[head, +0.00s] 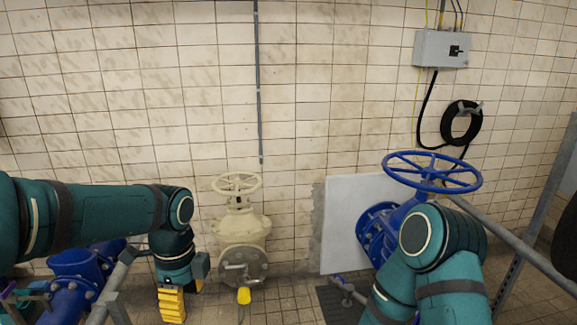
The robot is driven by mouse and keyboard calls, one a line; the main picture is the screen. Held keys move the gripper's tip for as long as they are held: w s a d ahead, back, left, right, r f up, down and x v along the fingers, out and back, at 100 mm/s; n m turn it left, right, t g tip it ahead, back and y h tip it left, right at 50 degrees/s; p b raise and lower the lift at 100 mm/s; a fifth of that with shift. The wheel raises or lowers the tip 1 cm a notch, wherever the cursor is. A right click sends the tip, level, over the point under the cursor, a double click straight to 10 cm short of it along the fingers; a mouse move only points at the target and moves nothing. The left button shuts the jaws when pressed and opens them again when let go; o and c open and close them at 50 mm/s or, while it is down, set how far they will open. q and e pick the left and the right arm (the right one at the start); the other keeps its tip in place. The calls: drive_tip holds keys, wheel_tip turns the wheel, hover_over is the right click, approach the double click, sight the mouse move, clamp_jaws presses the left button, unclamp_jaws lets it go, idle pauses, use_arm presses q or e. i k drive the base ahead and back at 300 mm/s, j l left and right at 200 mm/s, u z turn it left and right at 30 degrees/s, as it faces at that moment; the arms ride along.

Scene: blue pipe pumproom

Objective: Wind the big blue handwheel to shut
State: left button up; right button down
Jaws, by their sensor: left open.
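The big blue handwheel (432,183) lies nearly level on top of a blue valve (385,225) at the right. Its rim and spokes show, and nothing grips it. My left gripper (181,302) points down at the lower left, with yellow fingers, open and well away from the blue wheel. Nothing shows between its fingers. My right arm bends in front of the lower part of the blue valve and hides some of it. The right gripper is out of view.
A cream valve with its own smaller handwheel (237,184) stands in the middle. Blue pipework (75,275) is at the lower left. A grey rail (520,250) runs at the right. A grey switch box (442,48) and coiled black hose (461,123) are on the tiled wall.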

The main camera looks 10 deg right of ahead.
sight(428, 173)
drive_tip(key=i+z, duration=0.35)
drive_tip(key=i, duration=0.3)
drive_tip(key=i+j+z, duration=0.15)
drive_tip(key=i+z, duration=0.15)
drive_tip(key=i, duration=0.4)
drive_tip(key=i+z, duration=0.3)
drive_tip(key=i, duration=0.4)
drive_tip(key=i+z, duration=0.25)
drive_tip(key=i, duration=0.45)
drive_tip(key=i+z, duration=0.15)
drive_tip(key=z, duration=0.25)
drive_tip(key=i+j+z, duration=0.1)
drive_tip(key=z, duration=0.25)
drive_tip(key=i+j+z, duration=0.1)
drive_tip(key=z, duration=0.3)
drive_tip(key=i, duration=0.05)
